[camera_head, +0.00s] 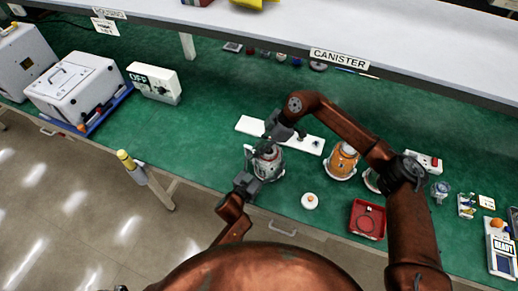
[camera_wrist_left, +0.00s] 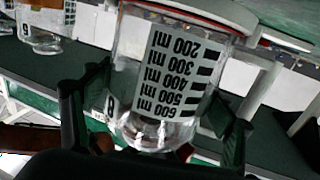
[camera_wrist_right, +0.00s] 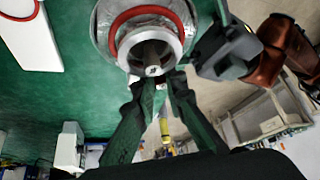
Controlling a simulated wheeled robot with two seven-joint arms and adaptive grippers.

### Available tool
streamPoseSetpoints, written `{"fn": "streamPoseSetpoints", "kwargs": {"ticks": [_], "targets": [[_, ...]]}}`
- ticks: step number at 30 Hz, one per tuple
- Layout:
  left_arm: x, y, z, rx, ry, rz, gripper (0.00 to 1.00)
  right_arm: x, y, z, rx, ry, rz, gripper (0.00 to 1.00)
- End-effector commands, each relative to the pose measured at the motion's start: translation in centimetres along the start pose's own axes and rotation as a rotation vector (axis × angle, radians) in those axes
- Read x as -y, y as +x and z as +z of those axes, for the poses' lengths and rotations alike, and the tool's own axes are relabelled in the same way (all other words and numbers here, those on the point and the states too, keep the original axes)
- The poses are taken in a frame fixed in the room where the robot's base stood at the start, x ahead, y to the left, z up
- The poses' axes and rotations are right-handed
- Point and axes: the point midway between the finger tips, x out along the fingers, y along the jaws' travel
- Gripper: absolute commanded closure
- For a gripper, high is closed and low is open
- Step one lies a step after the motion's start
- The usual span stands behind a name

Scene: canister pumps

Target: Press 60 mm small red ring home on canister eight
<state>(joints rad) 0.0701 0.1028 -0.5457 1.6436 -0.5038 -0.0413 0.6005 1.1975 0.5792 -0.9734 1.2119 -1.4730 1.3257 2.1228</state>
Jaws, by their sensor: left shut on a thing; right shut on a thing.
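Canister eight (camera_head: 268,166) stands upright near the front of the green bench. In the left wrist view its clear body (camera_wrist_left: 135,118) shows measuring marks and an "8". My left gripper (camera_head: 251,181) is shut around its lower body; its fingers flank it in the left wrist view (camera_wrist_left: 158,125). My right gripper (camera_head: 274,141) is above the canister. In the right wrist view, the small red ring (camera_wrist_right: 147,10) lies around the pale neck collar (camera_wrist_right: 126,45). The right fingertips (camera_wrist_right: 160,82) close at the collar's near edge. The ring's near side and the exact grip are hidden.
A white plate (camera_head: 252,125) lies behind, with another red ring (camera_wrist_right: 36,12). An orange canister (camera_head: 342,160) stands to the right. A white lid (camera_head: 310,201) and red tray (camera_head: 358,231) are near the front edge. A shelf (camera_head: 420,60) overhangs the back.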

Motion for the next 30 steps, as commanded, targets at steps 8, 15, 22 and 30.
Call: {"fn": "streamPoseSetpoints", "kwargs": {"ticks": [8,15,22,30], "targets": [[0.05,-0.12,0.56,0.009,0.001,-0.002,0.54,0.2,0.45,0.43,0.007,0.003,-0.007,0.77],[0.06,-0.11,0.53,0.009,0.001,-0.002,0.54,0.16,0.41,0.45,0.007,0.003,-0.005,0.69],[0.08,-0.11,0.5,0.008,0.0,-0.002,0.54,0.13,0.35,0.45,0.007,0.003,-0.004,0.61],[0.08,-0.1,0.48,0.008,0.0,-0.002,0.54,0.1,0.27,0.33,0.005,0.002,-0.003,0.47]]}}
